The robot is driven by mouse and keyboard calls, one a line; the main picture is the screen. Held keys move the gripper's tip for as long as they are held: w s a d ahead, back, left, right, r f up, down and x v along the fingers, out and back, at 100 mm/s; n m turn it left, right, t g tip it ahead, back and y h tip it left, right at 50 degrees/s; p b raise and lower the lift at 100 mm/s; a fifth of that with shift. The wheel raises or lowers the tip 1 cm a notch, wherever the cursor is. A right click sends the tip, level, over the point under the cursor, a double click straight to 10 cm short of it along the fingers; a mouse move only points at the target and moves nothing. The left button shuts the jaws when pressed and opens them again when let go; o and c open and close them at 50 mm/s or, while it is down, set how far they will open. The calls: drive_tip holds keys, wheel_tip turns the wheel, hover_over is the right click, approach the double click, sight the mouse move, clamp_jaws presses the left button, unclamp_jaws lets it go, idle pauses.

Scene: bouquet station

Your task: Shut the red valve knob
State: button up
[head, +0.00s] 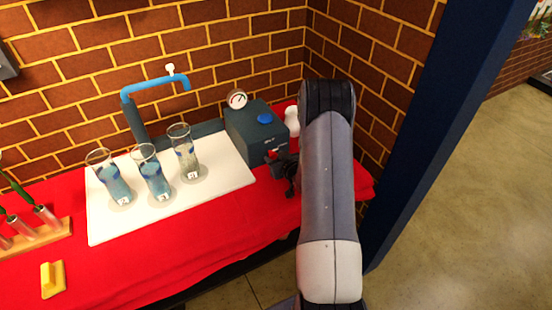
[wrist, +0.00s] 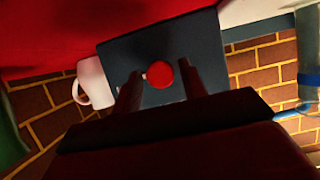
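The red valve knob (wrist: 160,74) is round and sits on the face of a dark grey box (wrist: 205,40). In the head view the box (head: 240,130) stands at the back right of the table. Its front, with a bit of the red knob, is partly hidden by my gripper (head: 284,170). In the wrist view my gripper (wrist: 160,88) is open. Its two dark fingers are apart, one on each side of the red knob in the picture. A gap shows between the knob and the fingers; I cannot tell how deep they reach.
A blue knob (head: 266,118) and a gauge (head: 237,99) are on the box. A white mug (wrist: 93,82) stands close beside it. Left are several glasses on a white board (head: 230,176), a blue tap (head: 150,86), a tube rack (head: 40,237) and a yellow block (head: 52,280). Brick walls close the back.

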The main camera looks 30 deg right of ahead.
drive_tip(key=c, duration=0.7)
drive_tip(key=shift+f+b, duration=0.15)
drive_tip(key=shift+b, duration=0.65)
drive_tip(key=b, duration=0.2)
drive_tip(key=n+h+b, duration=0.1)
drive_tip(key=b, duration=0.2)
drive_tip(key=shift+a+f+n, duration=0.1)
drive_tip(key=shift+f+n, duration=0.15)
drive_tip(key=shift+n, duration=0.05)
drive_tip(key=n+h+b, duration=0.1)
drive_tip(key=n+b, duration=0.1)
drive_tip(key=b, duration=0.7)
drive_tip(key=n+h+b, duration=0.2)
drive_tip(key=n+b, duration=0.1)
drive_tip(key=b, duration=0.7)
drive_tip(key=shift+a+f+t, duration=0.1)
drive_tip(key=shift+a+t, duration=0.1)
drive_tip(key=shift+t, duration=0.2)
drive_tip(key=n+t+h+b, duration=0.1)
drive_tip(key=n+b, duration=0.2)
drive_tip(key=b, duration=0.4)
drive_tip(key=shift+h, duration=0.4)
drive_tip(key=n+t+h+b, duration=0.1)
drive_tip(key=n+b, duration=0.2)
drive_tip(key=shift+a+n, duration=0.1)
drive_tip(key=shift+n, duration=0.2)
drive_tip(key=shift+r+n+t, duration=0.2)
drive_tip(key=shift+n+t, duration=0.1)
